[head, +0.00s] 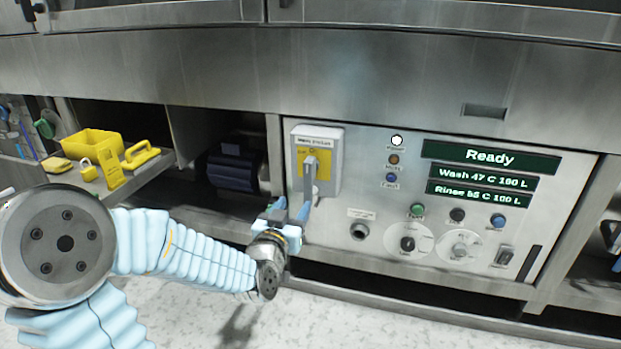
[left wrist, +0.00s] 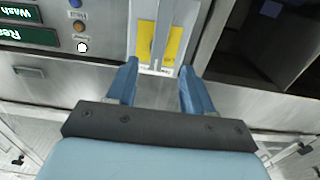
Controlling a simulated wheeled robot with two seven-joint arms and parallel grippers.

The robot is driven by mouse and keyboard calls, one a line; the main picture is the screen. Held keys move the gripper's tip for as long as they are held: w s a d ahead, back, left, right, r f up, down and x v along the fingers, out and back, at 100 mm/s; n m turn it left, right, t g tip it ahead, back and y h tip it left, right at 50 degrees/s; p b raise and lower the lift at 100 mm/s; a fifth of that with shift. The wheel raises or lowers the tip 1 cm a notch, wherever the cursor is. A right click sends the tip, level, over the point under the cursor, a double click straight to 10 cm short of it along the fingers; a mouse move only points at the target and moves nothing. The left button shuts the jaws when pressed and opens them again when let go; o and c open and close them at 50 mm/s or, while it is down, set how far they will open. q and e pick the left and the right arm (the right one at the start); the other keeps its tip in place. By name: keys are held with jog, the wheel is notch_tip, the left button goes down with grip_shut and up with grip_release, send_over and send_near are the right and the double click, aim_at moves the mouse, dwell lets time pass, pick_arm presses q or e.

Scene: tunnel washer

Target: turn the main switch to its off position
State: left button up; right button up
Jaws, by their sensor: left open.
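The main switch is a light grey box (head: 333,166) with a yellow plate (head: 301,160) and a grey lever handle (head: 311,172), at the left end of the control panel. The lever looks roughly upright; I cannot read its position for certain. My left gripper (head: 292,207) is open just below and in front of the switch, its blue fingers pointing up towards it. In the left wrist view the yellow plate (left wrist: 174,43) and the grey lever show beyond and between the open fingertips (left wrist: 159,70). No grip on the lever shows. My right gripper is not in view.
The panel carries a display reading Ready (head: 490,155), several buttons and lamps, and two knobs. Left of it is an open bay with a dark cylinder (head: 232,170).

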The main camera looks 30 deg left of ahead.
aim_at(308, 184)
pick_arm(q)
jog(key=x, duration=1.2)
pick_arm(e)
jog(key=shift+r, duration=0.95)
pick_arm(q)
jog(key=shift+c, duration=0.3)
jog(key=shift+d, duration=0.1)
grip_shut()
